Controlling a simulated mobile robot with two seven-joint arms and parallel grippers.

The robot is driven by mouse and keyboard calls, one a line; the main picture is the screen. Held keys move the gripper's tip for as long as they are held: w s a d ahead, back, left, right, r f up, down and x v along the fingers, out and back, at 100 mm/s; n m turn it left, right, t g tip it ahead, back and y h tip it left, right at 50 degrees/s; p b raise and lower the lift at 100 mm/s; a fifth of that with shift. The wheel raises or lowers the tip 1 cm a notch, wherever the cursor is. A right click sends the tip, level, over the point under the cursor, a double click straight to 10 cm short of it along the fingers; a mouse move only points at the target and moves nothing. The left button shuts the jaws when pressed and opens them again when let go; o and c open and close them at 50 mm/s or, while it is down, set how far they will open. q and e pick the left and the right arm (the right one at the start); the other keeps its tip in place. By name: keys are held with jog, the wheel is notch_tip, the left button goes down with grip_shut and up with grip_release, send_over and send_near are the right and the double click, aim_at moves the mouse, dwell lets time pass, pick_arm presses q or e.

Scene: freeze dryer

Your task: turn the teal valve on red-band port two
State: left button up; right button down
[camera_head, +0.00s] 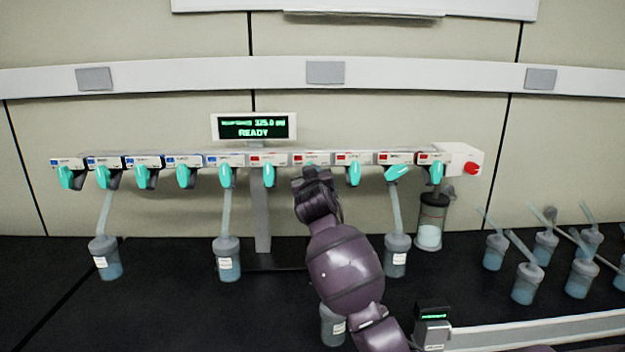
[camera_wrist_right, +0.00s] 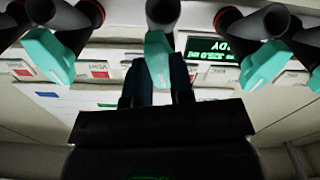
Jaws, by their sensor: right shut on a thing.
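A row of teal valves hangs under a manifold (camera_head: 230,160) with blue-band ports on the left and red-band ports on the right. My right gripper (camera_head: 311,173) is at the second red-band port from the left and hides its valve in the head view. In the right wrist view, the gripper (camera_wrist_right: 157,88) is shut on a teal valve (camera_wrist_right: 158,60) between its two dark fingers. Neighbouring red-band valves (camera_head: 269,174) and (camera_head: 354,173) hang down on either side. The fourth red-band valve (camera_head: 397,173) is turned sideways. My left gripper is out of view.
Flasks (camera_head: 105,260) (camera_head: 228,260) (camera_head: 397,258) hang from some ports, and one (camera_head: 332,328) is partly behind my right arm. A clear canister (camera_head: 430,222) stands at the manifold's right end. Several loose flasks (camera_head: 526,285) stand at right. A display (camera_head: 253,128) reads READY.

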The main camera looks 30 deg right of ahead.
jog(key=shift+m, duration=1.2)
jog(key=c, duration=1)
grip_release()
jog(key=shift+s+a, duration=0.1)
jog(key=v, duration=1)
jog(key=shift+s, duration=0.25)
jog(key=shift+a, duration=0.1)
jog(key=shift+r, duration=0.1)
